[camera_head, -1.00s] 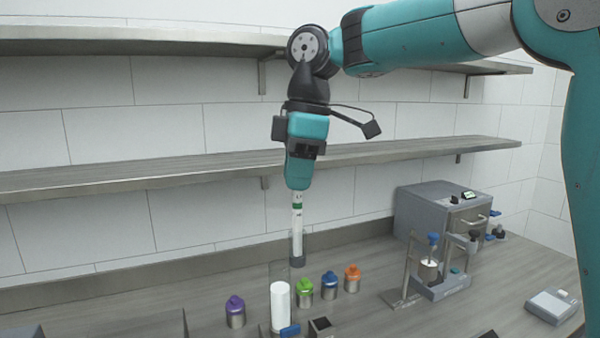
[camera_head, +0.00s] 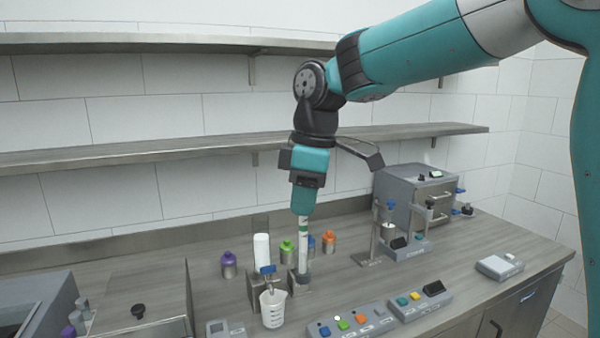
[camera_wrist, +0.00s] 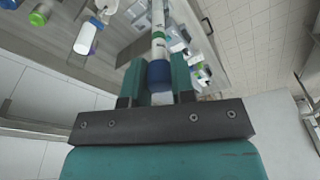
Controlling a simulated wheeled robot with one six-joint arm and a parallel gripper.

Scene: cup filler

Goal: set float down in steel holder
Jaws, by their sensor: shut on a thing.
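My gripper (camera_head: 302,212) points down and is shut on the float (camera_head: 304,240), a slim white tube with a green band and a dark lower end. The float hangs upright below the fingers. In the wrist view the float (camera_wrist: 158,45) runs away from between my fingers, its blue top close to the palm. The small steel holder (camera_head: 300,287) stands on the counter under the float. The float's dark end is at or just above the holder; I cannot tell whether it is inside.
Purple (camera_head: 229,265), green (camera_head: 287,252) and orange (camera_head: 328,243) capped bottles are nearby. A button panel (camera_head: 350,322) lies in front. Shelves run behind my arm.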

